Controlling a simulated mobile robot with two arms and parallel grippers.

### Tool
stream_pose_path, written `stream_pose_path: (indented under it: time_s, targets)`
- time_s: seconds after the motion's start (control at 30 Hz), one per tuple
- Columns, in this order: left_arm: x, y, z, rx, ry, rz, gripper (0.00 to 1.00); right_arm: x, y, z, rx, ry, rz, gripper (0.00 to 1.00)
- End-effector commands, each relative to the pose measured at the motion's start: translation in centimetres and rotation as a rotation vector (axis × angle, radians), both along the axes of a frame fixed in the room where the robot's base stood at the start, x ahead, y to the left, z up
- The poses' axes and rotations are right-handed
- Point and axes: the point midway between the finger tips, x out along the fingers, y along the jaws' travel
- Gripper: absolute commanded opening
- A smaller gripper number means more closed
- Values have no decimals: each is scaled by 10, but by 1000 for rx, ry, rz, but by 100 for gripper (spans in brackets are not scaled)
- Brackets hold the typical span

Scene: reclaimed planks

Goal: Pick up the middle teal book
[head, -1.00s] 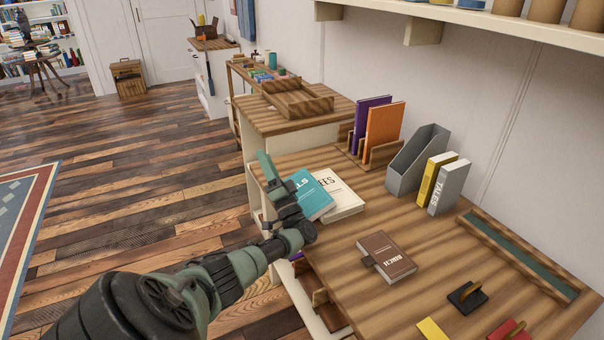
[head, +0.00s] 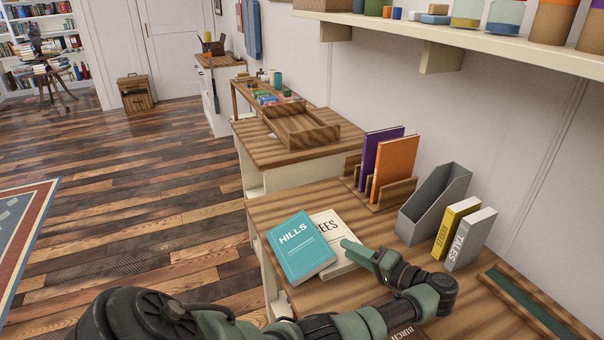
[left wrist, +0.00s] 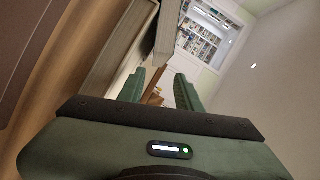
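The teal book (head: 299,252), lettered HILLS, lies on the wooden desk in the head view and partly overlaps a white book (head: 330,228). It is the only teal book in view. My left gripper (head: 352,252) is just right of the white book, its fingers pointing left toward the two books. In the left wrist view its two fingers (left wrist: 160,88) stand apart with nothing held between them. Pale page edges of books (left wrist: 122,45) show close ahead, at the upper left. I cannot tell whether a finger touches them. My right gripper is out of view.
Purple and orange books (head: 394,167) stand in a wooden rack behind. A grey file holder (head: 432,205), a yellow book (head: 455,228) and a grey book (head: 470,240) stand at the right. A shelf (head: 470,38) overhangs the desk. My arm mostly hides a brown book.

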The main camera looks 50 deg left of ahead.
Motion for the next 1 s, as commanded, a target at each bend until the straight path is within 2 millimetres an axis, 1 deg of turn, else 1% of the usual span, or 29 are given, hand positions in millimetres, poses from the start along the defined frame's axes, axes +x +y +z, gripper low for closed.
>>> stream_pose_path:
  time_s: [0.03, 0.2, 0.3, 0.4, 0.53, 0.67, 0.8, 0.87, 0.9, 0.93, 1.0]
  targets:
    - [-1, 7, 0, 3, 1, 2, 35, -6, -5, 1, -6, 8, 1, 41]
    - [-3, 26, -4, 3, 1, 0, 35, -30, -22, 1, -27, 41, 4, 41]
    - [-6, 41, -7, 6, 1, 1, 35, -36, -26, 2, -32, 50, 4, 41]
    - [-8, 56, -11, 5, 1, 2, 35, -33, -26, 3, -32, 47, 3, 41]
    - [-9, 68, -14, 2, 0, 0, 35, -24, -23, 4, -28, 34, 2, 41]
    - [-9, 70, -15, 0, 0, -1, 35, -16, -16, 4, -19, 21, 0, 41]
    - [-9, 70, -15, 0, 0, -1, 35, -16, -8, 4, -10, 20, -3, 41]
    - [-9, 70, -15, 0, 0, 0, 18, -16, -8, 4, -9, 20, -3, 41]
    - [-9, 70, -15, 0, 0, 0, 7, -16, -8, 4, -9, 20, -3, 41]
    - [-9, 70, -15, 0, 0, 0, 0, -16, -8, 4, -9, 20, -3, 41]
    - [-9, 70, -15, 0, 0, 0, 0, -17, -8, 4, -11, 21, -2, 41]
